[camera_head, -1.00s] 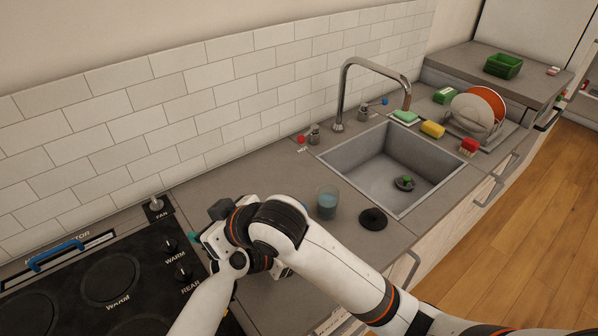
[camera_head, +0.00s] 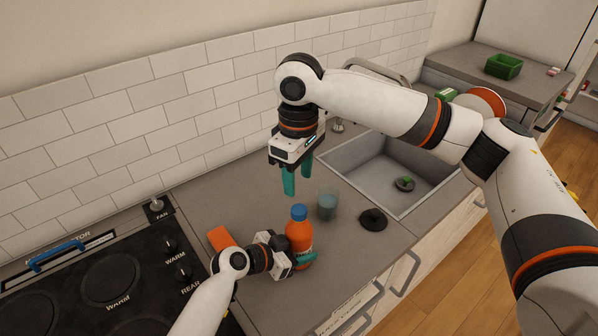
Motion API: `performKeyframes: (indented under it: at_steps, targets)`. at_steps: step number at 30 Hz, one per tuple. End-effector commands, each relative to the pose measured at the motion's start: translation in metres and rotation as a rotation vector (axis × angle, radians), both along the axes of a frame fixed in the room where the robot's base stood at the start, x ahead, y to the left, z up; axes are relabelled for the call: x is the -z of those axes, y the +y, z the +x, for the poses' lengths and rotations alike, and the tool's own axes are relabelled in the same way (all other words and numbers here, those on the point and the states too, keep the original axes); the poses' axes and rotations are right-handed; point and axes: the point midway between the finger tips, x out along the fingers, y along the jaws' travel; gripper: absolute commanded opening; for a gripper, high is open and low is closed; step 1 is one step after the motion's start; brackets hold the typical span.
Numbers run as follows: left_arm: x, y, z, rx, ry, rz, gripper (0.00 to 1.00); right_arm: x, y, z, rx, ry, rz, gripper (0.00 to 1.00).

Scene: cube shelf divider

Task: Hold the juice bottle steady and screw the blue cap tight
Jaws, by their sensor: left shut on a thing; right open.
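An orange juice bottle (camera_head: 300,233) stands upright on the grey counter between the stove and the sink. The blue cap (camera_head: 298,212) sits on top of its neck; how tight it is cannot be told. My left gripper (camera_head: 302,261) is low beside the bottle and shut on its body, with a teal finger showing at the front. My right gripper (camera_head: 298,180) is open and empty, pointing down above the bottle and a little behind it. Its teal fingers are apart and clear of the cap.
A glass with bluish contents (camera_head: 327,204) stands just right of the bottle, near a dark round lid (camera_head: 373,219). An orange block (camera_head: 222,238) lies left of the bottle by the stove (camera_head: 110,285). The sink (camera_head: 365,180) is at right, and the tiled wall (camera_head: 180,120) stands behind.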

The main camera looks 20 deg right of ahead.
Motion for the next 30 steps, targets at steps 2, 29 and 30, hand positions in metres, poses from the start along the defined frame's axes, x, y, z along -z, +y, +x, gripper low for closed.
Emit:
performKeyframes:
  at_steps: [2, 29, 30]
  targets:
    - [0.0, 0.0, 0.0, 0.001, 0.0, 0.0, 0.3, 0.0, -0.003, 0.0, 0.007, 0.008, -0.003, 0.48]
    - [0.0, 0.0, 0.0, 0.0, 0.0, 0.0, 0.3, 0.088, -0.002, 0.0, 0.006, 0.007, -0.002, 0.48]
    - [0.0, 0.0, 0.0, 0.0, 0.0, 0.0, 0.3, 0.088, -0.002, 0.0, 0.006, 0.007, -0.002, 0.48]
